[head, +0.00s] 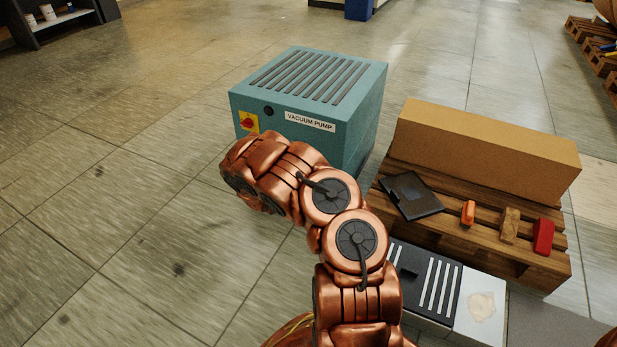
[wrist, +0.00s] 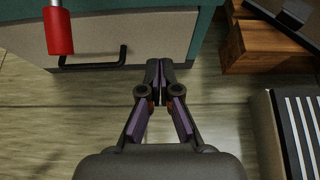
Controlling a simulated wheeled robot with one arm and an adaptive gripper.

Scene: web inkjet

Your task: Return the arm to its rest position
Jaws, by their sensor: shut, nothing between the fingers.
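My copper arm (head: 345,225) rises from the bottom of the head view and bends to the left, in front of the teal vacuum pump (head: 335,140). My gripper is not visible in the head view. In the wrist view my gripper (wrist: 158,75) is shut, with its fingertips together and nothing between them. Beyond the fingertips is the pale front panel (wrist: 125,32) of the teal unit. It has a black bar handle (wrist: 93,66), which lies left of the fingertips. A red cylindrical part (wrist: 58,30) hangs at the upper left.
A wooden pallet (head: 510,262) right of the arm bears a long cardboard box (head: 485,150), a black flat panel (head: 410,196) and several small blocks. A black box with white strips (head: 425,280) lies before it. The tiled floor (head: 130,230) is clear on the left.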

